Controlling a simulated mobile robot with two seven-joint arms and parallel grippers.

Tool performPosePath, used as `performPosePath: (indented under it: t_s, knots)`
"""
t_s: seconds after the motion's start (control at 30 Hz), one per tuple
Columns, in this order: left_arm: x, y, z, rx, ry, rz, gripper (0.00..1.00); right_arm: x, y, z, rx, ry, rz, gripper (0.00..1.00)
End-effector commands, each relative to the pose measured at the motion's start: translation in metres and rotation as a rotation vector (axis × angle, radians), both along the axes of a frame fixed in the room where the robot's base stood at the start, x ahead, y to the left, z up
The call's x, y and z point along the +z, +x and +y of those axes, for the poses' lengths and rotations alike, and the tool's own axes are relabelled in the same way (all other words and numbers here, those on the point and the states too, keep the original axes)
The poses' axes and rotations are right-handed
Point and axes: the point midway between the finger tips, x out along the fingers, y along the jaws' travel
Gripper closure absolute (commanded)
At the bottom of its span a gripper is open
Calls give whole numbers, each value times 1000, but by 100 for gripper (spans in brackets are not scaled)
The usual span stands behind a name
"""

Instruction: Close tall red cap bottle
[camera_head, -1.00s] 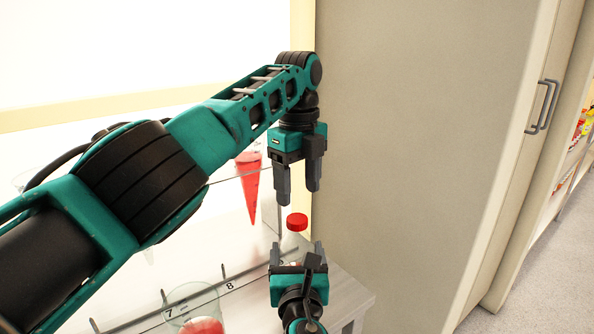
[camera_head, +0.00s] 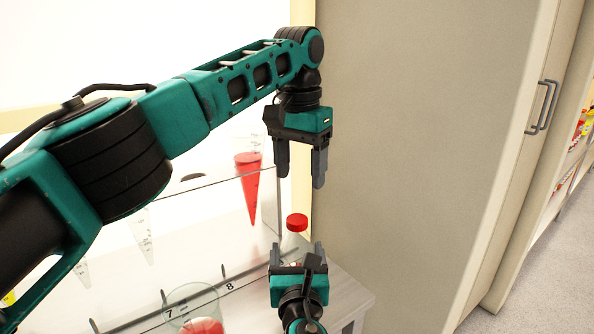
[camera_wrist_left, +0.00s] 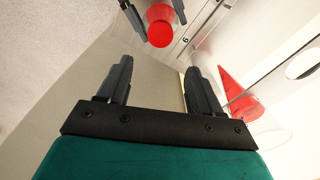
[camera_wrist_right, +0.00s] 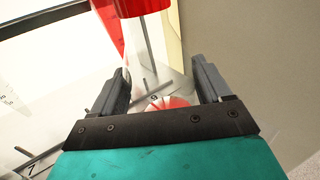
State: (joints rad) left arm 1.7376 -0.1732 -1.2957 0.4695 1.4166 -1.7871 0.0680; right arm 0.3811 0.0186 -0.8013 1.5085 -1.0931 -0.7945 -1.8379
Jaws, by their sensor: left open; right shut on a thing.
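A clear bottle (camera_head: 295,241) with a red cap (camera_head: 297,222) on its top stands upright near the shelf's right end. My right gripper (camera_head: 298,250) is shut on the bottle's body below the cap. In the right wrist view the clear bottle (camera_wrist_right: 140,65) rises between its fingers, with the red cap at the top edge. My left gripper (camera_head: 301,180) is open and empty, pointing down above the cap with a clear gap. In the left wrist view the red cap (camera_wrist_left: 160,32) lies beyond its fingertips. I cannot tell how tightly the cap sits.
A cone-shaped tube of red juice (camera_head: 249,185) hangs left of the bottle, behind a clear panel. A clear beaker with red liquid (camera_head: 200,324) stands at the lower left by the label 7. A tall beige cabinet side (camera_head: 410,150) stands close on the right.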

Motion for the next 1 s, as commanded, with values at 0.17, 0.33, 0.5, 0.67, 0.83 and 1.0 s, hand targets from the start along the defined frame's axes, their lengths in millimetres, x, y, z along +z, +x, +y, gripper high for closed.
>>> performPosePath:
  t_s: [0.17, 0.33, 0.5, 0.67, 0.83, 1.0]
  knots:
    - [0, -4, 2, 317, -3, 14, 35, -1, 0, 0, -1, -1, 2, 100]
    - [0, -8, 4, 581, -3, 28, 35, -1, 0, 0, -1, -1, 2, 100]
    - [-2, -10, 5, 749, 0, 39, 35, -1, 0, 0, -1, -1, 2, 100]
    - [-3, -11, 5, 810, 2, 42, 35, -1, 0, 0, -1, -1, 2, 100]
    - [-3, -12, 5, 815, 2, 43, 35, -1, 0, 0, -1, -1, 2, 100]
    - [-3, -12, 5, 814, 2, 43, 35, -1, 0, 0, -1, -1, 1, 100]
